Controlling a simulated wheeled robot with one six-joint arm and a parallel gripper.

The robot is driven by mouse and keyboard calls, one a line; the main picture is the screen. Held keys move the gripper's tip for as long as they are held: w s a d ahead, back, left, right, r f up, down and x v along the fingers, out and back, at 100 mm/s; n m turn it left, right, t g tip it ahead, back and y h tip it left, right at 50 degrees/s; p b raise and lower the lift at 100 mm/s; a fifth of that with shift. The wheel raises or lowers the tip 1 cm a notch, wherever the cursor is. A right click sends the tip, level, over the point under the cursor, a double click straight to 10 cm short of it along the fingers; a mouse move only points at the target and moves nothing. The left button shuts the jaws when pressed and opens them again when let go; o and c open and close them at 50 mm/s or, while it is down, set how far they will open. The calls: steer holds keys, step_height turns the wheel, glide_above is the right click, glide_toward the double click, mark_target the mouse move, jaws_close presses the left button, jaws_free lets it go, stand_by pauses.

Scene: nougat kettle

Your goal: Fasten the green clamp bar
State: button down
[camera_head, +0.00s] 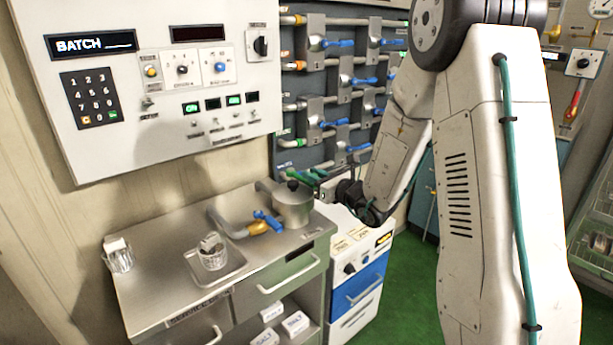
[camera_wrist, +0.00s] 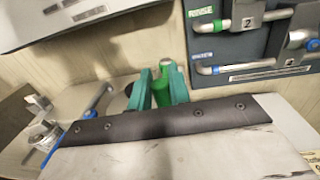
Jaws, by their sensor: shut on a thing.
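The green clamp bar (camera_wrist: 161,88) shows in the wrist view as a bright green piece between the two teal fingers of my gripper (camera_wrist: 160,84). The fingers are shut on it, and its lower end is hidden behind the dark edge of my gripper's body. In the head view my gripper (camera_head: 307,177) reaches left, just behind and right of the steel kettle (camera_head: 292,207). Small green parts show there, but I cannot separate bar from fingers. Whether the bar is fastened cannot be told.
A pipe with a blue handle (camera_head: 268,220) stands beside the kettle on the steel counter (camera_head: 160,285). A tray (camera_head: 228,276) and a glass (camera_head: 120,260) are further left. The valve wall (camera_head: 330,105) is close behind my gripper. A white-and-blue cabinet (camera_head: 360,285) stands below my wrist.

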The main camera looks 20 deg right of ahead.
steer(key=shift+a+h, duration=0.15)
steer(key=shift+h, duration=0.15)
steer(key=c, duration=1.3)
jaws_free()
steer(key=shift+s, duration=0.1)
steer(key=shift+c, duration=0.2)
steer(key=v, duration=0.7)
steer(key=shift+s, duration=0.4)
steer(key=shift+f, duration=0.1)
